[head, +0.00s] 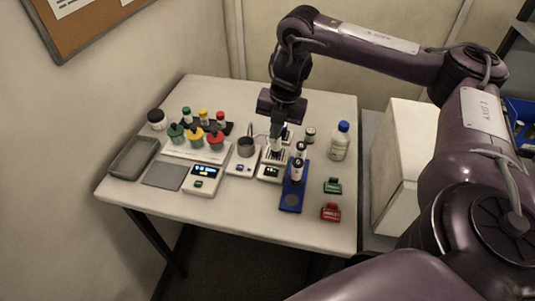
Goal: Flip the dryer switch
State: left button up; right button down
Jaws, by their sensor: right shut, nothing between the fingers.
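Several small devices stand in a row on the white table, and none carries a label I can read as dryer. A white unit with a green display (270,171) is in the middle. Left of it is a white unit with a grey cup (246,148) on top and a small blue spot on its front. My right gripper (275,146) points down just above the green-display unit, shut and empty. It hides the unit's rear part, and I cannot tell whether it touches a switch. My left gripper is out of view.
A blue stand (291,200) holds a dark-and-white cylinder. A white bottle with a blue cap (340,141) stands behind right. Green (333,186) and red (330,212) blocks lie at right. A scale unit (206,174), grey tray (133,157) and colored-lidded jars fill the left. The front strip is clear.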

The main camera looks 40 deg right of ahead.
jog(key=b, duration=0.6)
send_near(266, 169)
jog(key=f, duration=0.5)
jog(key=shift+w+a+f, duration=0.1)
jog(key=shift+w+a, duration=0.15)
jog(key=shift+w+f+p, duration=0.1)
jog(key=shift+f+p, duration=0.15)
jog(key=shift+p, duration=0.3)
jog(key=shift+a+f, duration=0.1)
jog(key=shift+f, duration=0.45)
